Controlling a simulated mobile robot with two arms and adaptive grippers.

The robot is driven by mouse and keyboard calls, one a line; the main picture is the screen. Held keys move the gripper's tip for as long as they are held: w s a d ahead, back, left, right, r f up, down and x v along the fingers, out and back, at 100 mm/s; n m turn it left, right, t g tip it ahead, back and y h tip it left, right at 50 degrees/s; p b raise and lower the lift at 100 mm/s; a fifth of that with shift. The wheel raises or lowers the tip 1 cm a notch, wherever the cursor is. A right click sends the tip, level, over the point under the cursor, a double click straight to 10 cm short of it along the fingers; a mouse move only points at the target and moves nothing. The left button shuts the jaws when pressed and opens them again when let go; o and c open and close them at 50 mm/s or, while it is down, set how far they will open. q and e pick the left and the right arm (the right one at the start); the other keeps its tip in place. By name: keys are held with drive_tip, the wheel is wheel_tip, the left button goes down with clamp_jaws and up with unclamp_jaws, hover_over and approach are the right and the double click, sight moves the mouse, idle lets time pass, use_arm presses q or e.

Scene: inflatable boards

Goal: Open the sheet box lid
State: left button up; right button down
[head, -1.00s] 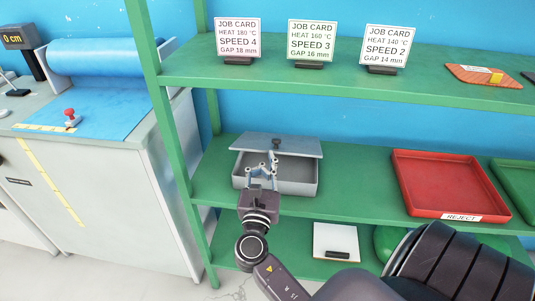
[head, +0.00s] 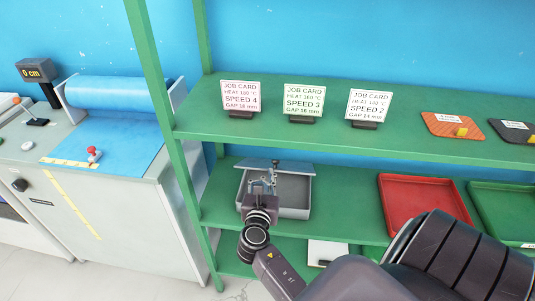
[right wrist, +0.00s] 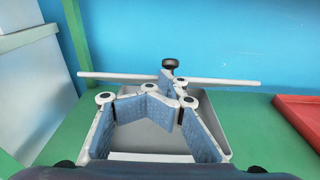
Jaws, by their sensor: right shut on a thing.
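The grey sheet box (head: 293,212) stands on the middle green shelf, with much of its empty-looking inside showing. Its flat grey-blue lid (head: 300,169) is raised over the back part of the box; it shows almost edge-on in the right wrist view (right wrist: 225,81). A dark knob (right wrist: 168,64) stands on the lid. My right gripper (head: 271,179) reaches over the box from the front, its fingers closed together at the lid's front edge just below the knob. The exact contact is partly hidden by the fingers. My left gripper is out of view.
A red tray (head: 460,207) and a green tray (head: 480,188) stand right of the box. The upper shelf (head: 310,130) with job cards runs above. A green post (head: 165,120) rises left of the box. A white pad (head: 318,252) lies below.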

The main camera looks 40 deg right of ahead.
drive_tip(key=shift+w+d+r+p, duration=0.45)
drive_tip(key=shift+d+r+p, duration=0.1)
drive_tip(key=shift+r+p, duration=0.35)
drive_tip(key=shift+w+d+r+p, duration=0.5)
drive_tip(key=shift+r+p, duration=0.3)
drive_tip(key=shift+p, duration=0.2)
drive_tip(key=shift+w+d+r+p, duration=0.4)
drive_tip(key=shift+d+r+p, duration=0.2)
drive_tip(key=shift+r+p, duration=0.3)
